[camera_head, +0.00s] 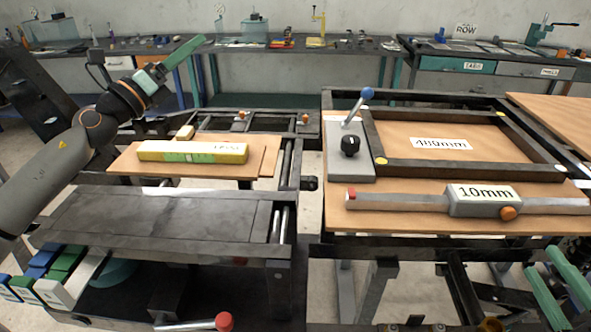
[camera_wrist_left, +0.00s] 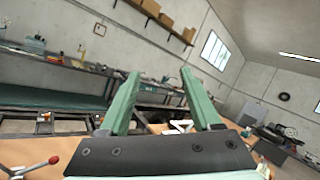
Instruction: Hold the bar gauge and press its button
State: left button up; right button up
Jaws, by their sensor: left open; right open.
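The bar gauge (camera_head: 475,203) is a long grey bar with a wider body marked "10mm". It lies on the right wooden board, with a red tip (camera_head: 350,193) at its left end and an orange round knob (camera_head: 508,213) on the body's front side. My left gripper (camera_head: 188,48) is raised at the upper left, far from the gauge. Its two green fingers are apart and empty in the left wrist view (camera_wrist_left: 160,88). My right gripper (camera_head: 543,262) is at the lower right, in front of and below the gauge. Its green fingers are apart and empty.
A dark frame (camera_head: 450,167) marked "480mm" lies behind the gauge, beside a grey plate with a black knob (camera_head: 350,146) and a blue-tipped lever (camera_head: 367,94). A yellow-white box (camera_head: 193,152) lies on the left board. A red-tipped lever (camera_head: 223,321) is at the front.

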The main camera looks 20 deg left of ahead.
pick_arm(q)
jog(key=d+f+m+g+h, duration=0.4)
jog(key=d, duration=0.3)
jog(key=d+f+m+g+h, duration=0.3)
jog(key=d+m, duration=0.2)
jog(key=d, duration=0.2)
jog(key=m+g+h, duration=0.1)
jog(key=m+g, duration=0.7)
jog(key=g, duration=0.2)
send_near(361, 196)
jog(key=x, duration=1)
jog(key=shift+c, duration=0.2)
grip_shut()
jog(key=c, duration=0.7)
grip_release()
grip_shut()
